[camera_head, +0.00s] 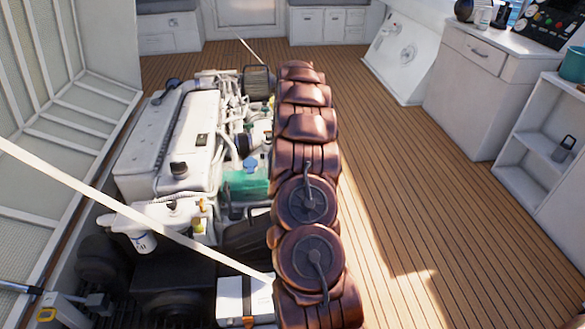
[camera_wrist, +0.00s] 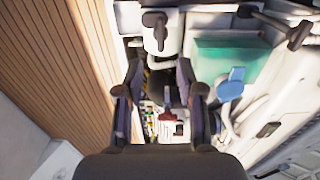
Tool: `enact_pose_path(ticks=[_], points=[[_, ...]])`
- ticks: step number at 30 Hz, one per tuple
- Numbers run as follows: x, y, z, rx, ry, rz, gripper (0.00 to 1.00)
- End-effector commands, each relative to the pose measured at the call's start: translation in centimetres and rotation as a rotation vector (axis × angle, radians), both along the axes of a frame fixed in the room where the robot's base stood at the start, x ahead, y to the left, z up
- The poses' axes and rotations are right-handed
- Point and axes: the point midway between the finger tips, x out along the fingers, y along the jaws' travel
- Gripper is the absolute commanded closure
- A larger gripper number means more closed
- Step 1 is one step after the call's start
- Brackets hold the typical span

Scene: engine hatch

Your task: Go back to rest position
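My gripper (camera_wrist: 160,75) shows in the wrist view with its two dark fingers apart. Nothing is clearly held between them; engine parts show through the gap. In the head view my brown arm stretches from the bottom middle toward the back, along the right side of the engine, and hides the gripper there. The white engine (camera_head: 185,140) lies in the open hatch. A green box-shaped part (camera_head: 245,183) on it also shows in the wrist view (camera_wrist: 228,58), with a blue cap (camera_wrist: 231,82) beside it.
The open hatch panel (camera_head: 50,90) stands at the left. A pale strap or rod (camera_head: 130,205) crosses the hatch diagonally. White cabinets (camera_head: 480,95) and an open shelf (camera_head: 545,150) stand at the right. The wooden deck (camera_head: 390,170) between my arm and the cabinets is clear.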

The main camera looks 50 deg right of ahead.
Motion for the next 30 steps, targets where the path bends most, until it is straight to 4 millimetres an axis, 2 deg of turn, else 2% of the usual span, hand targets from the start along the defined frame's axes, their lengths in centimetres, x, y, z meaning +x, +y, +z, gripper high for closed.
enact_pose_path(ticks=[3,6,24,27,30], points=[[0.1,-0.1,1.5,-0.004,-0.003,0.0,0.62],[0.0,-0.1,2.0,-0.002,-0.001,0.0,0.62],[0.0,0.1,2.2,0.0,0.0,0.001,0.62],[0.3,1.1,2.7,0.005,-0.002,0.016,0.62],[0.7,3.7,3.8,0.019,-0.002,0.051,0.62]])
